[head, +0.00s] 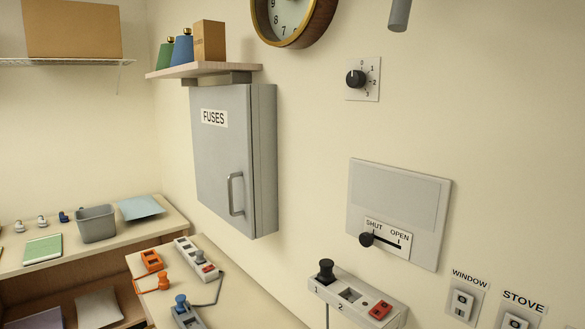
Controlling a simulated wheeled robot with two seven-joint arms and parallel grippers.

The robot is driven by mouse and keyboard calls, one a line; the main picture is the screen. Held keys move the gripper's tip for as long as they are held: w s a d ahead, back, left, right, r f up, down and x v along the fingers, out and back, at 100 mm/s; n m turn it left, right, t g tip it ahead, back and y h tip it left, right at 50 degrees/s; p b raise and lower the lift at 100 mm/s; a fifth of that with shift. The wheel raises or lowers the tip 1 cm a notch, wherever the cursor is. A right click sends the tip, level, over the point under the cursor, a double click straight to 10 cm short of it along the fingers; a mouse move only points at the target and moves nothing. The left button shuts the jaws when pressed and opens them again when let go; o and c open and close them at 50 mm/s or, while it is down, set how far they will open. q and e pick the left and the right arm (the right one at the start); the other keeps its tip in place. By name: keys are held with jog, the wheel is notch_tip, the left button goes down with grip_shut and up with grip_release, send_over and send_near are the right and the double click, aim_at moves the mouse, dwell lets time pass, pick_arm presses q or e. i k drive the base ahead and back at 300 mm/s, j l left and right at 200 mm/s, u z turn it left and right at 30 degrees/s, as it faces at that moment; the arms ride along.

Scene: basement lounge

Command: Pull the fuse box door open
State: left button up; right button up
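The grey fuse box (263,160) hangs on the cream wall, left of the picture's middle. Its front door (215,150) carries a white "FUSES" label (214,117) and looks shut. A metal bar handle (234,194) stands upright on the door's lower right part. Neither of my grippers shows in the head view, and nothing touches the handle.
A wooden shelf (205,70) with bottles and a box sits just above the fuse box. Below it is a low table (236,292) with orange and blue plugs and power strips. A slider panel (398,195) is on the wall at right. Space before the door looks clear.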

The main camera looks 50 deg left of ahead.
aim_at(221, 115)
jog(key=u, duration=1.9)
